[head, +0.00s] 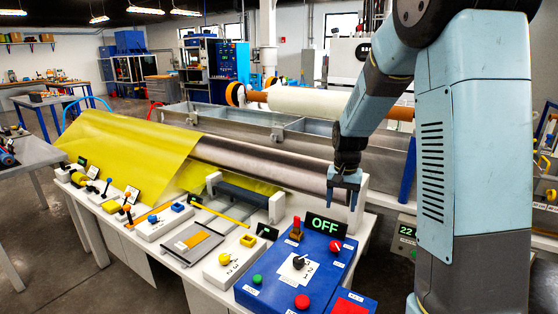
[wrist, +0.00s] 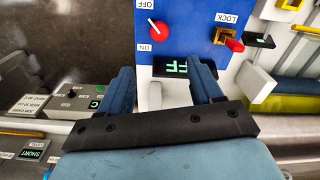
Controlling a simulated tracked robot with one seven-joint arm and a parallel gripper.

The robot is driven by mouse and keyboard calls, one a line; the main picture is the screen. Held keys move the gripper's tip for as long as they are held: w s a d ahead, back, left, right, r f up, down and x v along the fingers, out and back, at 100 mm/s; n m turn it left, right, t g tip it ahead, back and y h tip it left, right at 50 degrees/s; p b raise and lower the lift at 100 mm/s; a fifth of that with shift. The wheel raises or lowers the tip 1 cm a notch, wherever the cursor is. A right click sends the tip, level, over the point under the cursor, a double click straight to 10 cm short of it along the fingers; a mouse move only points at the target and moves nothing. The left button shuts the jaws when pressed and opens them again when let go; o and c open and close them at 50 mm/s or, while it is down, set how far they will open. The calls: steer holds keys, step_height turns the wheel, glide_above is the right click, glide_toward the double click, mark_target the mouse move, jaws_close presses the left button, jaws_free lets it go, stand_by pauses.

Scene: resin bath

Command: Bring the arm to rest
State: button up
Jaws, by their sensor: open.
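My gripper (head: 344,192) hangs from my light-blue arm, pointing down above the back right of the blue control panel (head: 276,290). In the wrist view its two dark-blue fingers stand apart with nothing held between them (wrist: 163,78). A black display reading OFF (head: 326,226) stands at the panel's back edge, in front of the gripper in the head view. In the wrist view the display (wrist: 172,68) shows upside down between the fingers, partly hidden by one. A red knob (head: 335,246) sits on the panel; it also shows in the wrist view (wrist: 158,28).
A red-handled lock switch (head: 296,230), a black selector (head: 298,262) and green (head: 257,279) and red buttons (head: 302,301) crowd the panel. A yellow sheet (head: 130,143) runs off a long roller (head: 260,160) behind. Several small controls line the white bench to the left.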

steer(key=s+r+n+t, duration=0.2)
steer(key=s+r+t, duration=0.1)
steer(key=s+r, duration=1)
steer(key=s+r+n+t, duration=0.1)
steer(key=s+r, duration=0.1)
steer(key=s, duration=0.5)
steer(key=s+r+n+t, duration=0.1)
steer(key=s+r, duration=0.2)
steer(key=s, duration=0.5)
steer(key=shift+a, duration=0.2)
